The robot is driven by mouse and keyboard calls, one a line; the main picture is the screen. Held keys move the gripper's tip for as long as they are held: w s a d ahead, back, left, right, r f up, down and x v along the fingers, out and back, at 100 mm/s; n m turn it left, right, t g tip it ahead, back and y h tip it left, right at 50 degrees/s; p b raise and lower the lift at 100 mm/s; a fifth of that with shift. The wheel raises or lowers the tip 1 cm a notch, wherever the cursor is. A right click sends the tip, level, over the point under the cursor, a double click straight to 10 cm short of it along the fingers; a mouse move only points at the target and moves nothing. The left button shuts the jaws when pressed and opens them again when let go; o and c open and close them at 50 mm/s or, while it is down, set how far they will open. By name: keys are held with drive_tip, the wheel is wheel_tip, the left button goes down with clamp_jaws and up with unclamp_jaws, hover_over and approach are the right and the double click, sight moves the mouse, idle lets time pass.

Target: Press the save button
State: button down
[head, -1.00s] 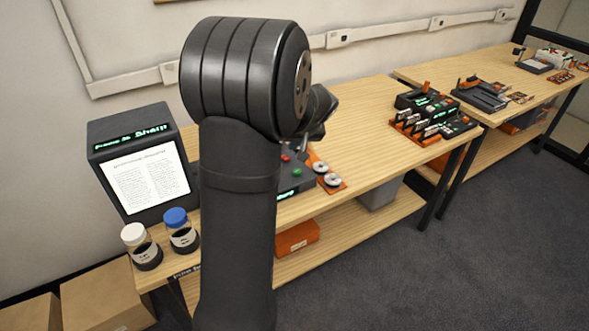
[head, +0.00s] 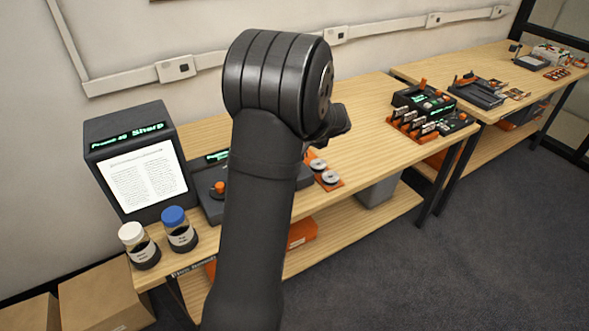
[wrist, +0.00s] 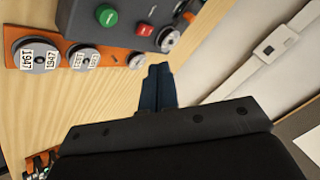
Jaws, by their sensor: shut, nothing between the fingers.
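A dark grey control panel (wrist: 130,8) shows at the top of the wrist view, with a green button (wrist: 107,15) and a red button (wrist: 146,30). Small white labels stand by the buttons but are too small to read, so I cannot tell which is save. In the head view the panel (head: 208,205) is partly hidden behind my arm; its orange knob (head: 219,188) shows, the buttons do not. My gripper (wrist: 157,72) is shut and empty, apart from the buttons, below the panel in the wrist view. My arm hides the fingers in the head view.
A viewer (head: 125,130) with a lit page reads "Sharp". Two capped jars (head: 180,236) stand in front of it. An orange tray (wrist: 70,45) with round reels lies beside the panel. Bare table top lies right of my arm. Other equipment (head: 430,110) stands farther right.

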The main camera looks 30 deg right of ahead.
drive_tip(key=shift+f, duration=4.2)
drive_tip(key=shift+f, duration=0.4)
drive_tip(key=shift+f, duration=0.45)
drive_tip(key=shift+r, duration=0.9)
drive_tip(key=shift+r, duration=2.5)
